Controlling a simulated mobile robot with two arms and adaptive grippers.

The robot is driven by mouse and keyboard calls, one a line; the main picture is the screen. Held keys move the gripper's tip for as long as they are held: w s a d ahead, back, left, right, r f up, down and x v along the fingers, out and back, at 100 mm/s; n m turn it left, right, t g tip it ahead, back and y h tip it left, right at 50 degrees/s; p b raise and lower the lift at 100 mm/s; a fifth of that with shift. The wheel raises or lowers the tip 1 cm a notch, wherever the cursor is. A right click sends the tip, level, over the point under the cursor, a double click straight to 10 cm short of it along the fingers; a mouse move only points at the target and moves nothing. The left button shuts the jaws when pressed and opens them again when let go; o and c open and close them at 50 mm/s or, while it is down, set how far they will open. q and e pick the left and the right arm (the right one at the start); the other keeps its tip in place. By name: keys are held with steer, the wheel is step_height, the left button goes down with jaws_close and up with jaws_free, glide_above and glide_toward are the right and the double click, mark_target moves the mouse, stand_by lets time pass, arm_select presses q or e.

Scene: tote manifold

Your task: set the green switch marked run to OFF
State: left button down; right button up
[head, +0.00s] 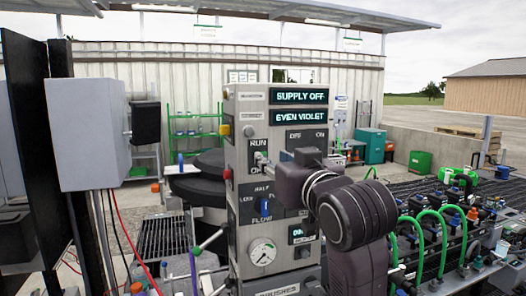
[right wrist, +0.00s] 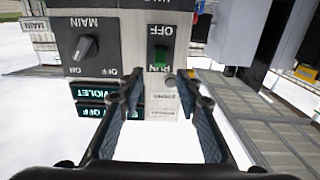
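The green switch (right wrist: 159,57) shows in the right wrist view, which sees the panel upside down. Its lever sits nearer the RUN label than the OFF label (right wrist: 158,30). In the head view the RUN label (head: 259,142) shows on the grey panel (head: 285,118), but I cannot make out the green lever behind my gripper. My right gripper (right wrist: 160,80) is open, its fingertips on either side of the switch's line and close to the panel. Contact cannot be told. In the head view it reaches the panel from the right (head: 269,162). My left gripper is not in view.
Beside the switch is a dark MAIN knob (right wrist: 83,47). The displays (head: 298,96) read SUPPLY OFF and EVEN VIOLET. Green hoses (head: 432,230) fill the right; a grey box (head: 90,135) stands left.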

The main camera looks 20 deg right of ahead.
mark_target(263, 153)
steer(key=w+p, duration=0.2)
steer(key=w, duration=0.4)
steer(key=shift+w+a+p, duration=0.1)
steer(key=shift+w+p, duration=0.15)
steer(key=shift+p, duration=0.15)
steer(key=shift+w+f, duration=0.15)
steer(key=shift+w, duration=0.4)
steer(key=shift+s, duration=0.1)
jaws_close()
